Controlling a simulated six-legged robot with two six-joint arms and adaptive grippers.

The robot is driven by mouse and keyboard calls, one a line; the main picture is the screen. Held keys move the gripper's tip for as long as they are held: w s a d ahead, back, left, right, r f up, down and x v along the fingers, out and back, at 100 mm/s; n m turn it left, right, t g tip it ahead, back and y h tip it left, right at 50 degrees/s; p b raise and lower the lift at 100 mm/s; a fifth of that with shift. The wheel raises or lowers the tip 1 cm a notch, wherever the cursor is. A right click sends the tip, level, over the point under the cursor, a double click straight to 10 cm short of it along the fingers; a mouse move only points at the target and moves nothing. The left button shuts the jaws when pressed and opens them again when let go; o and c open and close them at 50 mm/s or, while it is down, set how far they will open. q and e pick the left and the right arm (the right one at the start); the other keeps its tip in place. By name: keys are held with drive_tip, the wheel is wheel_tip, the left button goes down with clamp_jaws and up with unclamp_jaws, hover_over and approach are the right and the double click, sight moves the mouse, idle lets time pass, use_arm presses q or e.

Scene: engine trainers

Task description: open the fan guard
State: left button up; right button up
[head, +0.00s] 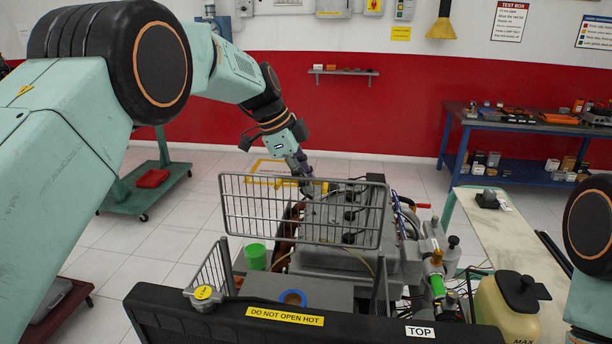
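The fan guard (262,215) is a grey wire-mesh panel in a rectangular frame, in the middle of the head view. It stands raised above the radiator end of the engine trainer, between shorter mesh side panels (213,270). My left gripper (304,184) reaches down from the upper left to the guard's top rail, near its middle. The fingers are small and partly behind the rail and wires, so I cannot tell whether they touch or grip it. My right gripper is out of view; only part of my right arm shows at the right edge.
The black radiator top (200,318) with a "DO NOT OPEN HOT" label crosses the front. The engine (350,262) with hoses and cables stands behind the guard. A yellowish tank (507,308) is at the lower right. A blue workbench (520,125) stands at the back right.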

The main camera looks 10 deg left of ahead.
use_arm(q)
drive_tip(key=shift+o, duration=1.4)
drive_tip(key=shift+r, duration=0.2)
drive_tip(key=v, duration=1.2)
drive_tip(key=shift+w, duration=0.1)
